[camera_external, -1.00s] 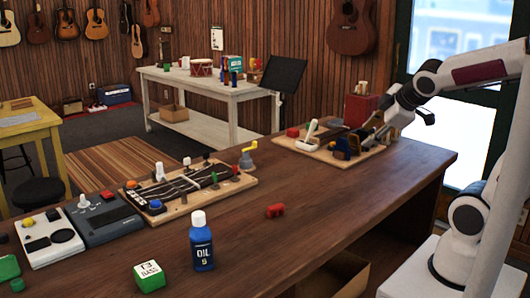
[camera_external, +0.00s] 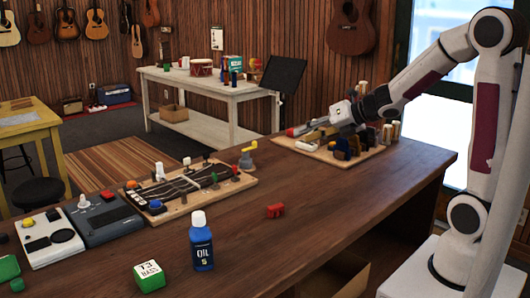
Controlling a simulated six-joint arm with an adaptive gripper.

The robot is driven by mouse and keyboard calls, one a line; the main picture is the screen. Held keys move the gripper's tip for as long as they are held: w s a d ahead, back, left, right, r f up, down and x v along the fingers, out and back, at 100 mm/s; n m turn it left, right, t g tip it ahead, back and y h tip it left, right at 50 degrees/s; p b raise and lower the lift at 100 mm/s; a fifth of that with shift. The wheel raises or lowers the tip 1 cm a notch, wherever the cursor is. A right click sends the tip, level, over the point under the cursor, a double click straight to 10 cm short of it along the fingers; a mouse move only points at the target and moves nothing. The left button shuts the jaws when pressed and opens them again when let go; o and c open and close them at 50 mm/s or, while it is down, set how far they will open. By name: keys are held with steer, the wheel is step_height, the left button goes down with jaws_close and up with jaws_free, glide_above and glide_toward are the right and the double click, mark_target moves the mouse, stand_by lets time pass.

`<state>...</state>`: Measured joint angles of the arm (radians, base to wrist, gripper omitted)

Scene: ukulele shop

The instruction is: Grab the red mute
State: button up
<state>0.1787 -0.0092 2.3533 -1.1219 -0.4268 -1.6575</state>
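A small red piece (camera_external: 290,132), which may be the red mute, is at the left end of the wooden board (camera_external: 318,154) at the back of the counter. My gripper (camera_external: 303,131) is low over that board, pointing left, with its tip right beside the red piece. Its fingers are too small and blurred to tell whether they are open, or whether they touch the piece. Another small red block (camera_external: 275,211) lies alone on the counter, well in front of my gripper.
Dark blocks (camera_external: 345,148) and pale cylinders (camera_external: 391,131) crowd the board's right part. A wooden board with a black panel (camera_external: 190,186), a blue oil bottle (camera_external: 201,246) and a green cube (camera_external: 149,276) stand nearer. The counter's right half is mostly clear.

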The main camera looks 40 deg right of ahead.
mark_target(284, 207)
steer(key=a+f+n+g+y, duration=0.1)
steer(key=a+f+n+y, duration=0.1)
steer(key=n, duration=0.2)
steer(key=s+a+f+n+g+y, duration=0.1)
steer(key=a+f+n+y, duration=0.1)
steer(key=a+n, duration=0.1)
steer(key=s+a+f+n+g+y, duration=0.1)
steer(key=a+f+n, duration=0.2)
steer(key=n, duration=0.1)
steer(key=shift+s+a+f+n+g+y, duration=0.1)
steer(key=shift+s+a+n+g+y, duration=0.05)
steer(key=shift+s+n+g+y, duration=0.2)
steer(key=s+a+f+n+g+y, duration=0.1)
steer(key=s+n, duration=0.1)
steer(key=s+a+f+n+g+y, duration=0.1)
steer(key=s+n+g, duration=0.1)
steer(key=n, duration=0.1)
steer(key=s+a+f+n+g+y, duration=0.1)
steer(key=s+a+n+g+y, duration=0.1)
steer(key=s, duration=0.1)
steer(key=shift+s+f+n, duration=0.1)
steer(key=shift+f+n, duration=0.05)
steer(key=shift+n, duration=0.2)
steer(key=shift+s+a+n+y, duration=0.1)
steer(key=shift+s+n+y, duration=0.15)
steer(key=shift+s+n, duration=0.05)
steer(key=shift+x, duration=1.3)
steer(key=shift+w, duration=0.1)
